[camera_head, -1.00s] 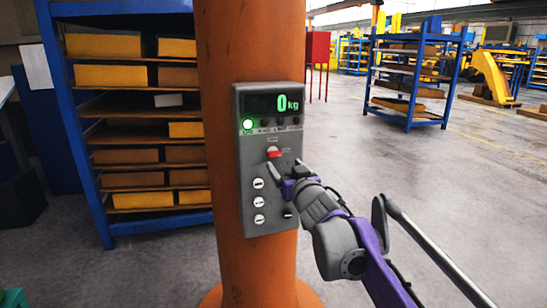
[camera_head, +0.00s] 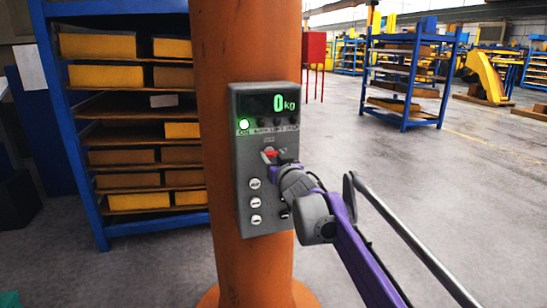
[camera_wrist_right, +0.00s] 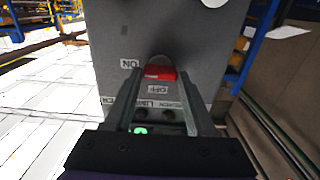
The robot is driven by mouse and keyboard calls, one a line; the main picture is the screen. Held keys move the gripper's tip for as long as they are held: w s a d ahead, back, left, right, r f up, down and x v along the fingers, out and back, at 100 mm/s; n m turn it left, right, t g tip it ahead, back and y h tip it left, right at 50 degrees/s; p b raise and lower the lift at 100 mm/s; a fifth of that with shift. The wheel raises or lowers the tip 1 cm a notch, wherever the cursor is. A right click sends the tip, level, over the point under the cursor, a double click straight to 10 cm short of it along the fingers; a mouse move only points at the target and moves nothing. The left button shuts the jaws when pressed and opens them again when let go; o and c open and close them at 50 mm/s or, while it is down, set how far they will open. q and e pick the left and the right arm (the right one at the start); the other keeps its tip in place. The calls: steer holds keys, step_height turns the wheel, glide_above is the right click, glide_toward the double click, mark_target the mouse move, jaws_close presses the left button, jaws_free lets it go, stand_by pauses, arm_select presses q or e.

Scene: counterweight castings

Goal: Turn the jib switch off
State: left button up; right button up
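The jib switch is a small red handle (camera_head: 269,154) on the grey control box (camera_head: 242,130), which is fixed to an orange column. The handle also shows in the right wrist view (camera_wrist_right: 160,73), next to labels reading ON and OFF. My right gripper (camera_head: 281,160) is at the box face by the handle, partly covering it in the head view. In the wrist view its two fingers (camera_wrist_right: 161,82) stand apart, one on each side of the red handle, with gaps visible. Contact cannot be told. The green lamp (camera_head: 244,124) over ON is lit, and the display (camera_head: 272,104) reads 0 kg. My left gripper is not in view.
White round buttons (camera_head: 255,203) sit below the switch on the box. The orange column (camera_head: 247,50) stands behind it. A blue shelf rack (camera_head: 104,229) with yellow and brown bins is at the left.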

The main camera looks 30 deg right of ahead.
jaws_close()
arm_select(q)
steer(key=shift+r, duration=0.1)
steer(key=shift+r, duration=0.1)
arm_select(e)
steer(key=n+p, duration=0.3)
steer(key=shift+r+n, duration=0.15)
steer(key=shift+n, duration=0.25)
steer(key=n+p, duration=0.3)
steer(key=n, duration=0.2)
steer(key=shift+a, duration=0.15)
steer(key=n+p, duration=0.3)
steer(key=n, duration=0.1)
steer(key=shift+w+n, duration=0.1)
steer(key=shift+n, duration=0.3)
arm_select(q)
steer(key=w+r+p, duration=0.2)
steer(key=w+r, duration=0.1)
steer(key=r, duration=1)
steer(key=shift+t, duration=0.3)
arm_select(e)
steer(key=shift+f+n, duration=0.15)
steer(key=shift+n, duration=1)
steer(key=shift+f+n, duration=0.15)
steer(key=shift+n, duration=1)
